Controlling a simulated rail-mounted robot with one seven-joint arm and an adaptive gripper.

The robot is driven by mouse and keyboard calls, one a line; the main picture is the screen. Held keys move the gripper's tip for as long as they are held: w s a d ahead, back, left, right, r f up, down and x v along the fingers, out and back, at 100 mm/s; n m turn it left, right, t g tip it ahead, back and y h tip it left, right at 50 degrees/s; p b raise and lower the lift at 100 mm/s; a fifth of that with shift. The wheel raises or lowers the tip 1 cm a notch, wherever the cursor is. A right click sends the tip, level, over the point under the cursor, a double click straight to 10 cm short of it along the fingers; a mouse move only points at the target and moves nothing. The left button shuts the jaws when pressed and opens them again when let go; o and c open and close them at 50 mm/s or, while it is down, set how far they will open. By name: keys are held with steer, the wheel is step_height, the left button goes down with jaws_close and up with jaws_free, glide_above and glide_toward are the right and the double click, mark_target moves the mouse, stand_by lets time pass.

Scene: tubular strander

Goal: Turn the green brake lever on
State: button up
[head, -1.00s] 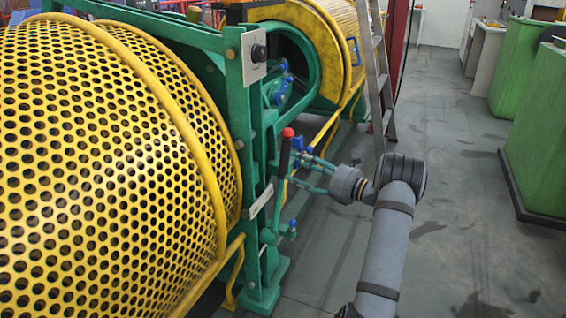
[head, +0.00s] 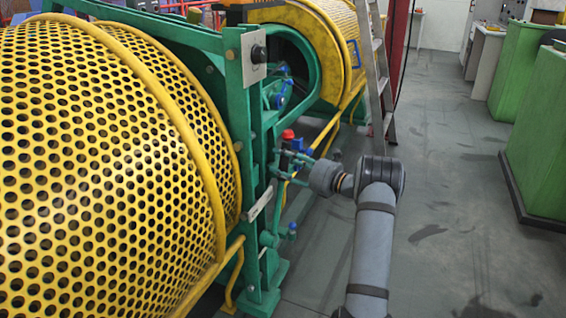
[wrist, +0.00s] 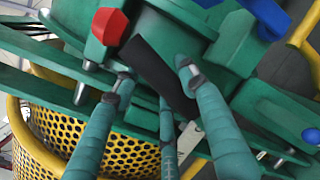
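The brake lever's red knob (head: 287,134) shows beside the green machine frame in the head view. Its black grip and lower shaft are partly hidden there by my fingers and blue parts. In the wrist view the red knob (wrist: 108,26) is at the upper left, and the black grip (wrist: 155,68) runs diagonally down to the right. In the head view my gripper (head: 297,157) is at the lever from the right.
Yellow perforated drums (head: 90,150) stand left and behind the green frame (head: 235,110). A ladder (head: 376,75) stands behind my arm. Green cabinets (head: 545,140) are at right, with clear floor (head: 450,190) between.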

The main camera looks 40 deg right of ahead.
steer(key=c, duration=1)
steer(key=shift+s, duration=0.15)
